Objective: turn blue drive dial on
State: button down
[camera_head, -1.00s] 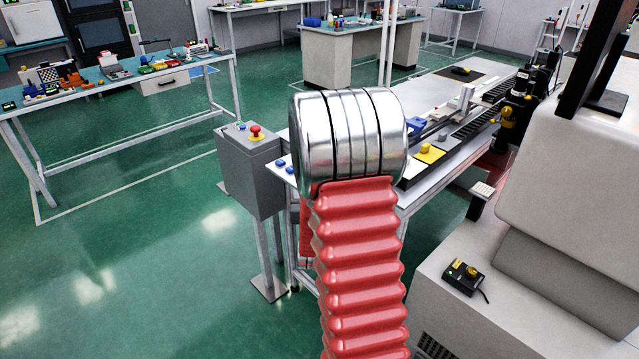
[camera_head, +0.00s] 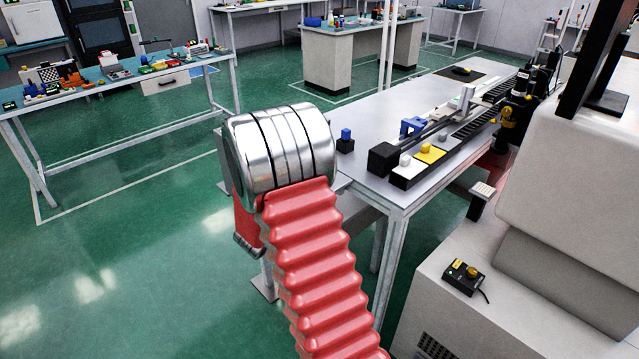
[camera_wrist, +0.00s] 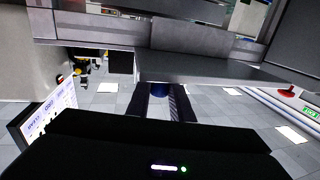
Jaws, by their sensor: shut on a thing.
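In the wrist view my gripper (camera_wrist: 160,108) has its two dark fingers on either side of a dark blue round knob (camera_wrist: 157,88), and is shut on it. The knob's base is hidden. In the head view my silver and red arm stands at the table's front left corner and hides my gripper. A blue dial (camera_head: 346,134) on a small black base stands on the table (camera_head: 368,118), just right of the arm. I cannot tell whether it is the knob between the fingers. Any mark of its setting is too small to read.
A black block (camera_head: 383,159), a white knob (camera_head: 405,160) and a yellow piece (camera_head: 430,153) stand along the table's front right. A blue bracket (camera_head: 412,126) is behind them by the rail. A large white machine (camera_head: 570,170) is at right. Green floor is open at left.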

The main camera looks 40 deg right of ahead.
jog(key=shift+w+m+g, duration=0.1)
jog(key=shift+m+g, duration=1)
jog(key=shift+g, duration=0.65)
jog(key=shift+w+m+g, duration=0.1)
jog(key=shift+m+g, duration=1)
jog(key=shift+g, duration=0.65)
jog(key=shift+s+g, duration=0.1)
jog(key=shift+g, duration=0.2)
jog(key=shift+r, duration=0.1)
jog(key=c, duration=1.6)
grip_release()
jog(key=shift+o, duration=0.2)
jog(key=shift+a, duration=0.1)
jog(key=w+a, duration=0.2)
jog(key=a, duration=1.1)
jog(key=shift+w+a, duration=0.2)
jog(key=shift+w, duration=0.05)
jog(key=shift+m, duration=0.3)
